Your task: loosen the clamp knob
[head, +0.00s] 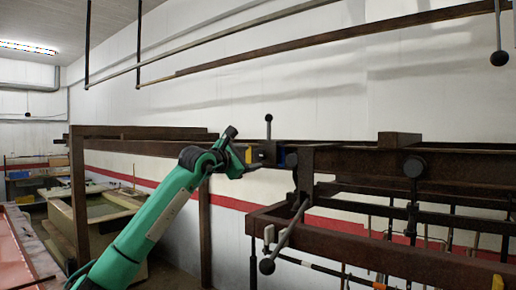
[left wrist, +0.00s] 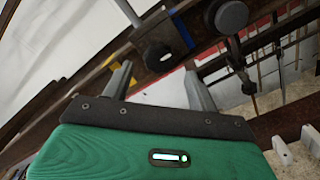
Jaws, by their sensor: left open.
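A dark clamp (head: 268,153) sits on the rusty rail, with a yellow piece on its left, a blue piece on its right and a ball-topped lever (head: 268,119) standing up from it. In the left wrist view a dark round knob (left wrist: 159,57) shows at the near end of the clamp, close to the blue strip. My left gripper (head: 252,164) is beside the clamp in the head view. Its two grey fingers (left wrist: 158,88) are open and apart, with the knob just beyond the gap between them. I cannot tell any contact. My right gripper is not in view.
A ball-ended lever (head: 267,266) hangs at the lower rusty frame (head: 340,246). Rails (head: 330,50) run overhead. A rusty post (head: 205,225) stands below the rail. A tub (head: 95,212) is at left.

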